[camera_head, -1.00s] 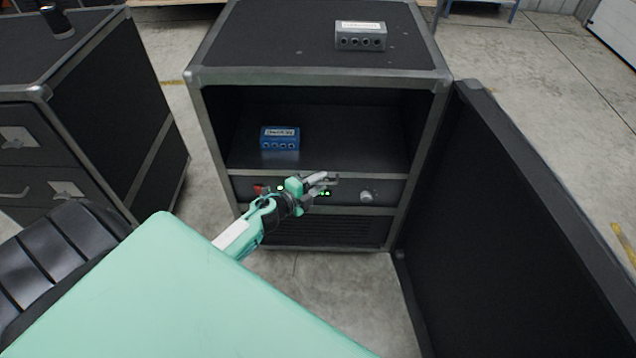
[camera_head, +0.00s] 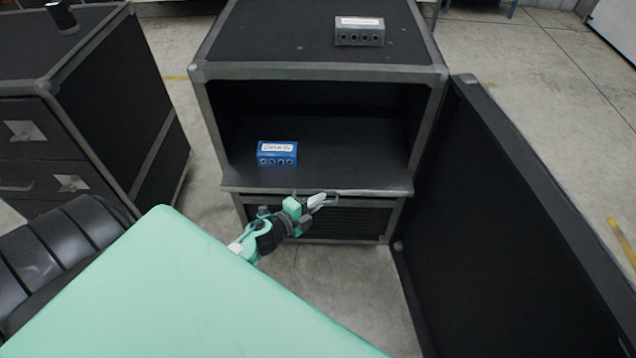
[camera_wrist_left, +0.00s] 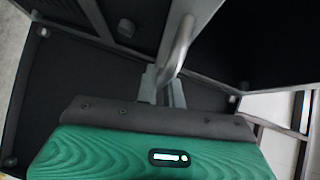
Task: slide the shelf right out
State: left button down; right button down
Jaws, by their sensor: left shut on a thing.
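The shelf (camera_head: 345,160) is a dark sliding board with a light metal front edge, in the open black case at the centre of the head view. Its front edge sticks out a little past the case frame. A blue box with a white label (camera_head: 277,154) rests on the shelf, left of its middle. My left gripper (camera_head: 318,201) is at the shelf's front edge, shut on a metal handle. The handle, a curved grey bar (camera_wrist_left: 178,48), shows between the fingers in the left wrist view. My right gripper is not in view.
The case's door (camera_head: 520,220) stands open on the right. A grey box with sockets (camera_head: 360,32) sits on the case top (camera_head: 290,30). Another black case with drawers (camera_head: 130,110) stands on the left. Bare concrete floor (camera_head: 330,290) lies in front of the case.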

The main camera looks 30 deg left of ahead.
pick_arm(q)
jog(key=s+d, duration=0.8)
jog(key=s, duration=0.6)
jog(key=shift+s+d, duration=0.15)
jog(key=shift+d, duration=0.25)
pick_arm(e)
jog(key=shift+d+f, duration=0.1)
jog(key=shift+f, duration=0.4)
pick_arm(q)
jog(key=shift+f, duration=0.15)
jog(key=c, duration=1.6)
grip_release()
jog(key=shift+s, duration=0.15)
jog(key=shift+o, duration=0.3)
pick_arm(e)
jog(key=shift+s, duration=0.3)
